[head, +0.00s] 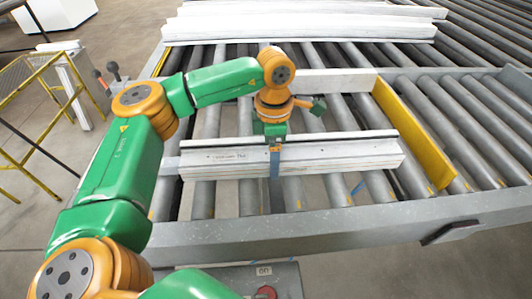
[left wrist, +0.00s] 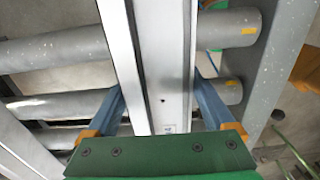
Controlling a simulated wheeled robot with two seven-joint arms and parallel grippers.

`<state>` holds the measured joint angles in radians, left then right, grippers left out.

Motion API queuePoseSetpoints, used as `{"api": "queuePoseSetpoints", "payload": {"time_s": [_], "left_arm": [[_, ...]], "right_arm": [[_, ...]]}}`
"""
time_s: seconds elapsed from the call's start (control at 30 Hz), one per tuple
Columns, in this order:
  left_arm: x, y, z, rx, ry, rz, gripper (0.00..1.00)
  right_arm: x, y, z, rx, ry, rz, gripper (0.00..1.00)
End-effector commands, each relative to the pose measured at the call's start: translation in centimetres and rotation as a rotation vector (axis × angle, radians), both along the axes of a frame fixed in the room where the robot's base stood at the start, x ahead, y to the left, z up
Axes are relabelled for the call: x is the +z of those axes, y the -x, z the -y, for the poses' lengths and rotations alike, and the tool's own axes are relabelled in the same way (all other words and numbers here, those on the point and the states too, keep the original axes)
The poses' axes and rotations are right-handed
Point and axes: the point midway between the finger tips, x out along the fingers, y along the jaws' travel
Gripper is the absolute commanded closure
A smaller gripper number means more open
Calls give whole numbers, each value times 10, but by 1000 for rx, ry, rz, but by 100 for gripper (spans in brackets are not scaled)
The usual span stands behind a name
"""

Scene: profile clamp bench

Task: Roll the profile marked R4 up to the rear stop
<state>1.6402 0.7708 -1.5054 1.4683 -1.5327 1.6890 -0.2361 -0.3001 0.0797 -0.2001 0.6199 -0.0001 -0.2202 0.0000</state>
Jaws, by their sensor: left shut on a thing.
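A long white profile (head: 340,153) lies across the rollers in the head view, nearly level from left to right. Small dark print shows on its front face near the left end, too small to read as R4. My left gripper (head: 275,168) is shut on it from above, left of its middle. In the left wrist view, the blue fingers of my left gripper (left wrist: 160,95) stand on either side of the white profile (left wrist: 163,60). Which part is the rear stop, I cannot tell. My right gripper is not in view.
A yellow plate (head: 412,135) stands upright beyond the profile's right end, with a gap between. Another pale bar (head: 335,82) lies farther back. Several white profiles (head: 300,27) are stacked at the far end. A grey frame rail (head: 340,220) runs along the front.

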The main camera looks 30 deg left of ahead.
Motion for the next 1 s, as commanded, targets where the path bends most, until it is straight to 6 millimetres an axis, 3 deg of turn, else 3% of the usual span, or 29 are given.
{"api": "queuePoseSetpoints", "payload": {"time_s": [1.0], "left_arm": [[1,-31,41,-1,2,-1,100]], "right_arm": [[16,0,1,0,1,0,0]]}}
